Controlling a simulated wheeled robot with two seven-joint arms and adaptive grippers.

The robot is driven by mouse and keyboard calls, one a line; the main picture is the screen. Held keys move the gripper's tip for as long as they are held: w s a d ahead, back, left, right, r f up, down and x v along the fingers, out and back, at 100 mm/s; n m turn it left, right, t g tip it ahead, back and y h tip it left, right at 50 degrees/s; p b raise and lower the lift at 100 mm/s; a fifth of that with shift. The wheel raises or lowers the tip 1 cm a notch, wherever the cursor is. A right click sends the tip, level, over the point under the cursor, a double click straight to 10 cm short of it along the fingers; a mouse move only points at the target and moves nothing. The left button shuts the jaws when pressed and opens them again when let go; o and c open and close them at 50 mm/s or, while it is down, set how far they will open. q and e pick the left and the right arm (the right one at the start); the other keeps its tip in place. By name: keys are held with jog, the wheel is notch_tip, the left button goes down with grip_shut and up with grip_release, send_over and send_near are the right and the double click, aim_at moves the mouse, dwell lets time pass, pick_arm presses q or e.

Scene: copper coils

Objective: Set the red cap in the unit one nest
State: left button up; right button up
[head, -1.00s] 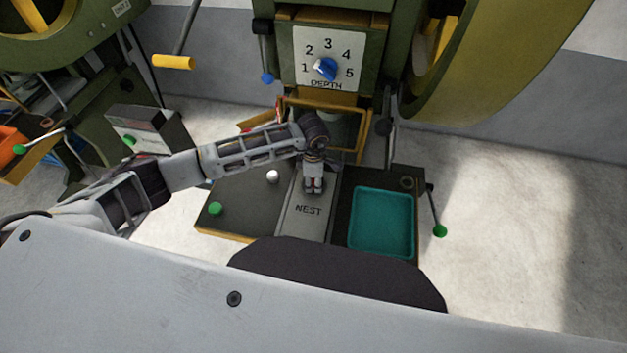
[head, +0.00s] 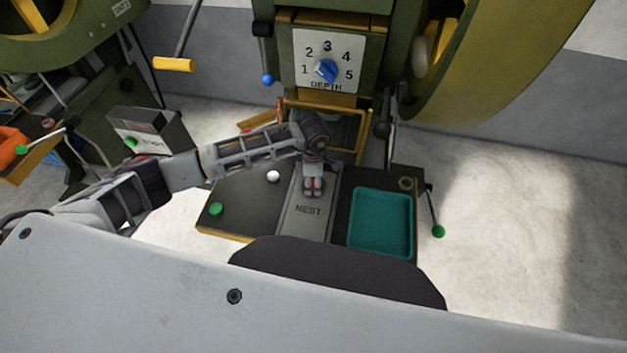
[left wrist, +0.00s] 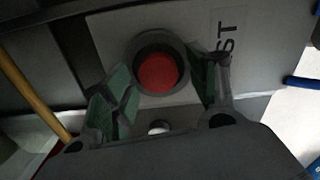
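The red cap (left wrist: 157,72) shows in the left wrist view as a red disc inside a round dark ring, the nest (left wrist: 138,52), on a grey plate. A bit of red also shows between my fingers in the head view. My left gripper (head: 313,189) is over the plate marked NEST (head: 308,222). In the left wrist view its green-padded fingers (left wrist: 163,88) stand apart on either side of the ring, open, with gaps to the cap. How deep the cap sits cannot be told. My right gripper is not in view.
A teal tray (head: 381,222) lies right of the plate. A white knob (head: 273,176) and a green knob (head: 216,209) stand to the left. A yellow frame guard (head: 365,140) and the depth dial (head: 325,70) are behind. A green-tipped lever (head: 438,231) sticks out at right.

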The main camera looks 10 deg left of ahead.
pick_arm(q)
notch_tip(320, 180, up, 12)
jog(key=b, duration=0.1)
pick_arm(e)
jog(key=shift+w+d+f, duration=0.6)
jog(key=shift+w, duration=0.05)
pick_arm(q)
jog(key=shift+r, duration=0.1)
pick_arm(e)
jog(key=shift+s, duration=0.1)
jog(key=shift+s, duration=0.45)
